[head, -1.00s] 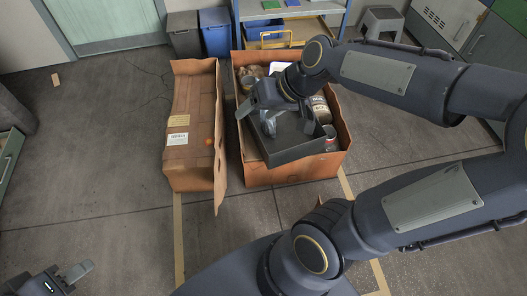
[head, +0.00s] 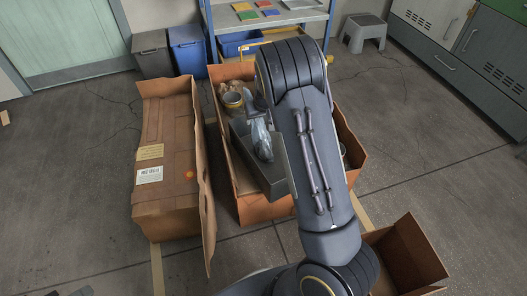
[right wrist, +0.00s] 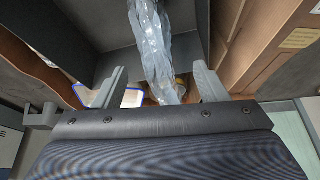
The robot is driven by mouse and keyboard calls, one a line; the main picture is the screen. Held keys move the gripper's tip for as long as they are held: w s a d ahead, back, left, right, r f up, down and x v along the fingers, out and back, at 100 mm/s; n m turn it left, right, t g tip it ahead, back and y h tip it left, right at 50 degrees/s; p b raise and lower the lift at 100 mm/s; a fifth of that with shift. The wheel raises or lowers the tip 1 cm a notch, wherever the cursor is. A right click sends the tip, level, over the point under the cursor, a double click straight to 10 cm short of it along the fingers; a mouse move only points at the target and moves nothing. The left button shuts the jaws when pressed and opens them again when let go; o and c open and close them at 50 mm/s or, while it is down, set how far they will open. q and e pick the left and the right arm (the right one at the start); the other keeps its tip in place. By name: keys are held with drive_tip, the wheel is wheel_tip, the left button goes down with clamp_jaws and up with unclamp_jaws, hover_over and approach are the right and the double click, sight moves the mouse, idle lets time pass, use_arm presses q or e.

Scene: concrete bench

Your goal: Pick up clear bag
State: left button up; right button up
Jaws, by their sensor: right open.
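The clear bag (head: 262,140) is a crumpled, see-through bluish bag in a dark grey tray (head: 262,174). The tray sits in the open cardboard box (head: 258,208). In the head view my right arm passes over the box and hides the right part of the tray and most of the right gripper. In the right wrist view the right gripper (right wrist: 156,86) is open, and the bag (right wrist: 150,40) lies between the lines of its two fingers, not clamped. I cannot tell whether a finger touches it. My left gripper is not clearly seen.
Bins (head: 188,45) and a blue-framed shelf (head: 270,18) stand behind. Another open box (head: 408,258) is at lower right.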

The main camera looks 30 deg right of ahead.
sight(259, 121)
drive_tip(key=b+x, duration=0.1)
drive_tip(key=x, duration=0.3)
drive_tip(key=shift+w+d, duration=0.1)
drive_tip(key=shift+f+b, duration=0.2)
drive_tip(key=shift+b, duration=0.1)
drive_tip(key=shift+c, duration=0.3)
clamp_jaws()
idle(0.5)
